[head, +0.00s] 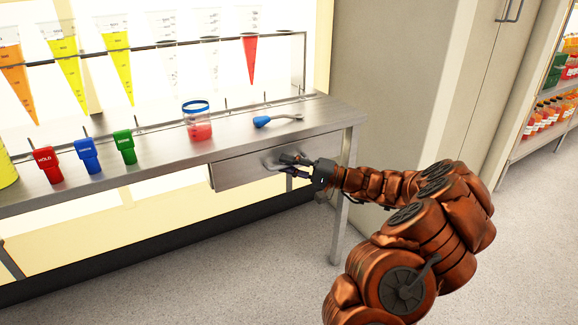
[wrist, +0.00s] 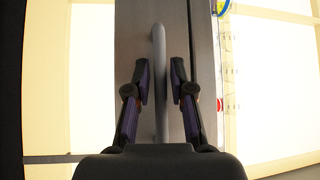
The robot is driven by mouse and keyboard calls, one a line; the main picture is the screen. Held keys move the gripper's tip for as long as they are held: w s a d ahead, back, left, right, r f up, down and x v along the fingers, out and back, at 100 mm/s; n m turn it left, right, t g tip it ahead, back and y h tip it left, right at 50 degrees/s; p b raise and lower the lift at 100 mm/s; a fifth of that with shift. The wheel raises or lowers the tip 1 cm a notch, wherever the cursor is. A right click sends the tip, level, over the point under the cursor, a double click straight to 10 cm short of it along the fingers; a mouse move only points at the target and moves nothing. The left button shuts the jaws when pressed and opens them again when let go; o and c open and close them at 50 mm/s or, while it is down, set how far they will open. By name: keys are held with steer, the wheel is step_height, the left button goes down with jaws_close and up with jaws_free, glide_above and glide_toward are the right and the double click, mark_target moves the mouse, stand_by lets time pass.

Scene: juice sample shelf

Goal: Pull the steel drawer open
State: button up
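The steel drawer (head: 236,173) is under the right end of the steel bench, its front just below the bench top; I see no clear gap. Its grey bar handle (wrist: 159,60) runs lengthwise up the middle of the wrist view. In the head view the handle is mostly hidden by my gripper. My gripper (head: 287,162) is at the drawer front. In the wrist view my gripper (wrist: 159,72) is open, with one dark finger on each side of the handle. Gaps show between both fingers and the bar, so it is not gripped.
On the bench top (head: 168,142) stand a jar of red liquid (head: 200,128), a blue-ended tool (head: 264,121) and red, blue and green tagged clips (head: 88,156). Cone bags hang from a rack behind. A bench leg (head: 341,220) is beside my arm. The floor (head: 240,280) in front is clear.

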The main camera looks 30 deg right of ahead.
steer(key=shift+c, duration=0.2)
jaws_close()
steer(key=shift+s, duration=0.1)
